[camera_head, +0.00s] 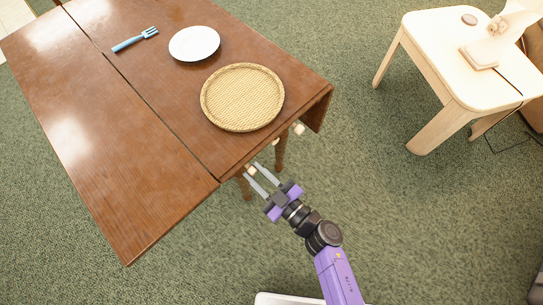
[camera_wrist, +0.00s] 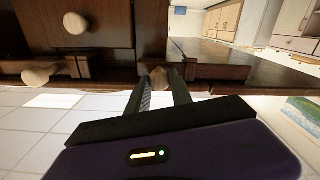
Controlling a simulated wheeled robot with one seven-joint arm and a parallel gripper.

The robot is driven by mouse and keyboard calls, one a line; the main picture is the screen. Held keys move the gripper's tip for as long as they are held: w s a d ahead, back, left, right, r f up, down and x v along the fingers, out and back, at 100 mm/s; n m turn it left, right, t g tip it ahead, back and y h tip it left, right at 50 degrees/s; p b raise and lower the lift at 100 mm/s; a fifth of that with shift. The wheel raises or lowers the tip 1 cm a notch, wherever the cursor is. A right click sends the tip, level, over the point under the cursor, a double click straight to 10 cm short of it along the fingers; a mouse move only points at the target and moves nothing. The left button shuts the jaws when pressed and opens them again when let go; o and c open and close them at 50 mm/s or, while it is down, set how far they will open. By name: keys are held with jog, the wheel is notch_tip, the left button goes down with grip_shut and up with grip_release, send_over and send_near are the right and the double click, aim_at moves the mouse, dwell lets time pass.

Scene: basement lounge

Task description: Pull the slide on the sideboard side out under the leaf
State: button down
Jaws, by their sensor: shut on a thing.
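The brown drop-leaf table (camera_head: 150,65) fills the left of the head view. Its left leaf (camera_head: 75,130) lies level with the top, and its right leaf (camera_head: 318,110) hangs down. My gripper (camera_head: 254,169) is at the table's near end, by the seam of the level leaf. In the wrist view its fingers (camera_wrist: 159,92) are shut on a round wooden slide knob (camera_wrist: 158,76) under the tabletop edge. Another slide knob (camera_wrist: 40,74) and a drawer knob (camera_wrist: 75,23) show to the left. The slide's length is hidden.
A pale side table (camera_head: 450,60) stands at upper right. Pale cabinets (camera_wrist: 225,18) show in the wrist view's background. Green carpet (camera_head: 400,215) is clear at right.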

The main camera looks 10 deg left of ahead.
jog(key=s+a, duration=0.4)
jog(key=s, duration=0.1)
jog(key=shift+s+a, duration=0.15)
jog(key=shift+s, duration=0.15)
jog(key=c, duration=1.2)
grip_release()
jog(key=shift+s, duration=0.1)
jog(key=shift+o, duration=0.3)
jog(key=v, duration=0.7)
jog(key=shift+s+d, duration=0.15)
jog(key=shift+d, duration=0.2)
